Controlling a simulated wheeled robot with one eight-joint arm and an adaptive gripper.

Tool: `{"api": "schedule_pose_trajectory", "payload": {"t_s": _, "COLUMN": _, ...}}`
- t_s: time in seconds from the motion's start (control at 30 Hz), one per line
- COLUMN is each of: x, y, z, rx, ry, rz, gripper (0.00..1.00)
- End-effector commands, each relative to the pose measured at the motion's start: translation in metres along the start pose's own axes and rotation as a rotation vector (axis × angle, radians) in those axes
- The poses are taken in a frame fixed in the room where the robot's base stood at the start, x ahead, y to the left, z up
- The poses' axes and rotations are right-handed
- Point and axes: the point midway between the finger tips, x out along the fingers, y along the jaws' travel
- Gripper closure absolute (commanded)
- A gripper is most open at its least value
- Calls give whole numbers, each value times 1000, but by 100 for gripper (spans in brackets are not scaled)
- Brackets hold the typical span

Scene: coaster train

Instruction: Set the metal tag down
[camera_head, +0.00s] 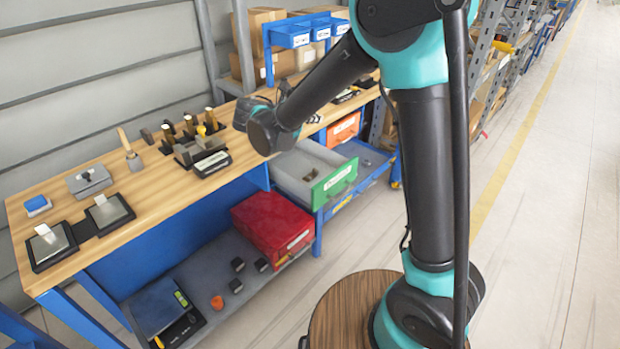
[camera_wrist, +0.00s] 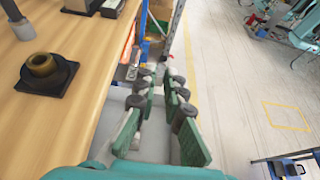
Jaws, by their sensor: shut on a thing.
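My gripper (camera_wrist: 161,76) shows in the wrist view, with green pads and grey joints. It is shut on the metal tag, but I cannot pick out the tag clearly between the fingers. The fingers point past the front edge of the wooden workbench (camera_wrist: 62,110). In the head view the bench (camera_head: 150,190) runs along the wall and my arm's end hangs near its front edge. The fingers are mostly hidden there by my own wrist.
A drawer with a green front (camera_head: 334,183) stands open below the bench, holding small items. A red bin (camera_head: 272,222) sits on the lower shelf. A black base with a brass ring (camera_wrist: 43,72) stands on the bench. Wooden-handled tools (camera_head: 190,122) stand on it too.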

Motion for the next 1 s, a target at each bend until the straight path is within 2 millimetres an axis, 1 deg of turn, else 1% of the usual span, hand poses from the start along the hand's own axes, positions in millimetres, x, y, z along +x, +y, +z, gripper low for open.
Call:
{"api": "schedule_pose_trajectory", "payload": {"t_s": 0.03, "x": -8, "y": 10, "z": -1, "rx": -4, "ry": 0, "rz": 11, "gripper": 100}}
{"api": "schedule_pose_trajectory", "payload": {"t_s": 0.1, "x": -15, "y": 19, "z": -3, "rx": -8, "ry": 0, "rz": 19, "gripper": 100}}
{"api": "schedule_pose_trajectory", "payload": {"t_s": 0.17, "x": -17, "y": 23, "z": -5, "rx": -9, "ry": 0, "rz": 22, "gripper": 100}}
{"api": "schedule_pose_trajectory", "payload": {"t_s": 0.23, "x": -16, "y": 25, "z": -13, "rx": -10, "ry": 0, "rz": 23, "gripper": 100}}
{"api": "schedule_pose_trajectory", "payload": {"t_s": 0.37, "x": -5, "y": 25, "z": -38, "rx": -9, "ry": 0, "rz": 23, "gripper": 100}}
{"api": "schedule_pose_trajectory", "payload": {"t_s": 0.7, "x": 27, "y": 24, "z": -114, "rx": -9, "ry": 0, "rz": 23, "gripper": 100}}
{"api": "schedule_pose_trajectory", "payload": {"t_s": 0.83, "x": 36, "y": 24, "z": -136, "rx": -9, "ry": -1, "rz": 23, "gripper": 100}}
{"api": "schedule_pose_trajectory", "payload": {"t_s": 0.9, "x": 39, "y": 24, "z": -144, "rx": -9, "ry": -1, "rz": 23, "gripper": 100}}
{"api": "schedule_pose_trajectory", "payload": {"t_s": 1.0, "x": 42, "y": 24, "z": -151, "rx": -9, "ry": -1, "rz": 23, "gripper": 100}}
